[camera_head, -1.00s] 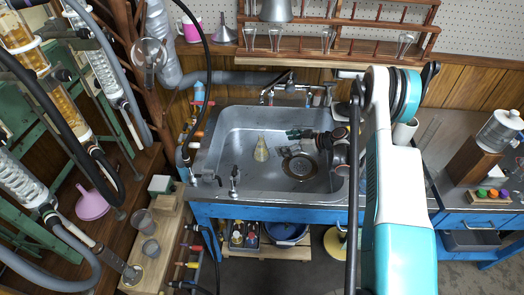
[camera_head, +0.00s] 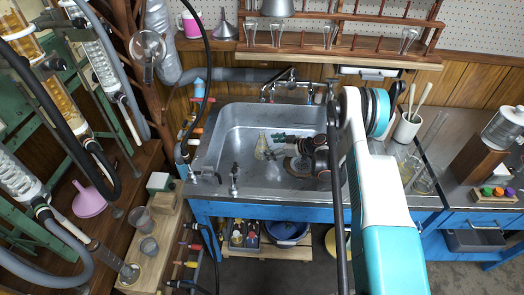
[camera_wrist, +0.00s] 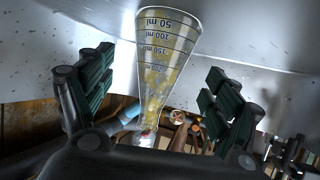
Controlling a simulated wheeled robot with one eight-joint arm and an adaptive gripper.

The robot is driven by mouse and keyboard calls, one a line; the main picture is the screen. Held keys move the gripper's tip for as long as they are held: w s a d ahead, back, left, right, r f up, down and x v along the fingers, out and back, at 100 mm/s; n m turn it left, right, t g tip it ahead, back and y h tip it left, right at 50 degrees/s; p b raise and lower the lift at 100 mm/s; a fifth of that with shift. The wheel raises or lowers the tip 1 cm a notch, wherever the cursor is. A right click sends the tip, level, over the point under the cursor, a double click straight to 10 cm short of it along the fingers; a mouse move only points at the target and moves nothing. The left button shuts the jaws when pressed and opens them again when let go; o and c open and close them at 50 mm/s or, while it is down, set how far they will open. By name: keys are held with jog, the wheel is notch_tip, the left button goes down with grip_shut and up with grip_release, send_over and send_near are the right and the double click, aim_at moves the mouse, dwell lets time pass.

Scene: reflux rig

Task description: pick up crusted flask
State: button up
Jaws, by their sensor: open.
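The crusted flask (camera_head: 261,150) is a clear conical flask with yellowish crust inside. My gripper (camera_head: 281,139) is low in the sink, just right of the flask in the head view. In the wrist view its dark green ribbed fingers (camera_wrist: 157,95) are open, one on each side of the flask's line, with visible gaps. I cannot tell how deep the flask sits between them.
The sink (camera_head: 228,135) walls surround the flask and gripper. The faucet (camera_head: 284,84) stands at the back. Glassware (camera_head: 421,182) and a white utensil pot (camera_head: 407,128) stand on the right. The sink floor left of the flask is clear.

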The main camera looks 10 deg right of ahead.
aim_at(267, 146)
jog(key=b+x, duration=0.2)
jog(key=x, duration=0.3)
jog(key=shift+r, duration=0.1)
jog(key=c, duration=1.4)
jog(key=shift+r, duration=0.1)
